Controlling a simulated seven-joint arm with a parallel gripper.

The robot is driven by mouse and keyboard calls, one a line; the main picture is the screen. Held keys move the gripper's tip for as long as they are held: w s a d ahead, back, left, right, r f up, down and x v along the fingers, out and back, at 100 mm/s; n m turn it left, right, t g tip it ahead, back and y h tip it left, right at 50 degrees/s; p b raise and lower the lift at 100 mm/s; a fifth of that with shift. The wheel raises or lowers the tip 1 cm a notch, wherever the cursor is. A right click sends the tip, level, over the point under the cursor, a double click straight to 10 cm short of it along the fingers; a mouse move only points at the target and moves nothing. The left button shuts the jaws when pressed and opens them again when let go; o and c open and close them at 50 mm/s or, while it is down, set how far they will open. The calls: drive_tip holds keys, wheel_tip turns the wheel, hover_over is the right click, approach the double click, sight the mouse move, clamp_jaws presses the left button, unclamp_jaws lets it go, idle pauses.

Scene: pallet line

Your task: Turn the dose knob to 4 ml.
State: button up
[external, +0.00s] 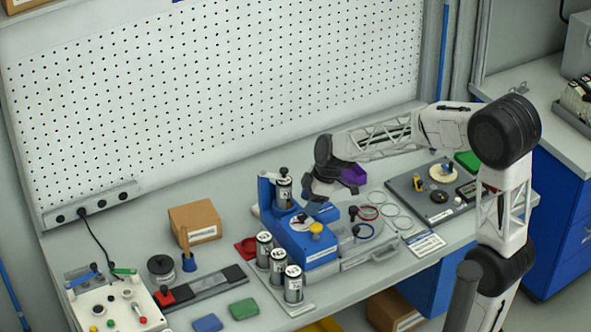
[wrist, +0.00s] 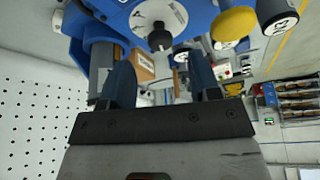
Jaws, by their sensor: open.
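The blue dosing machine (external: 307,245) stands on the bench. The dose knob (wrist: 160,38) is black and sits on a white round dial (wrist: 150,16); the dial also shows small on the machine's top in the external view (external: 303,223). The scale marks are too small to read, so the setting cannot be told. A yellow button (wrist: 234,25) is beside the dial. My gripper (wrist: 162,72) is open and empty, its two blue fingers apart. In the external view my gripper (external: 320,194) is above the machine, close to the dial and apart from the knob.
Several labelled canisters (external: 293,284) stand in front of the machine, and another canister (external: 283,192) sits in its back part. A grey tray with rings (external: 370,252) is at its right. A cardboard box (external: 195,223) and a control box (external: 118,309) are at the left.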

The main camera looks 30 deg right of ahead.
sight(302, 219)
drive_tip(key=shift+x, duration=2.15)
drive_tip(key=shift+c, duration=0.3)
drive_tip(key=c, duration=0.9)
drive_tip(key=shift+o, duration=0.2)
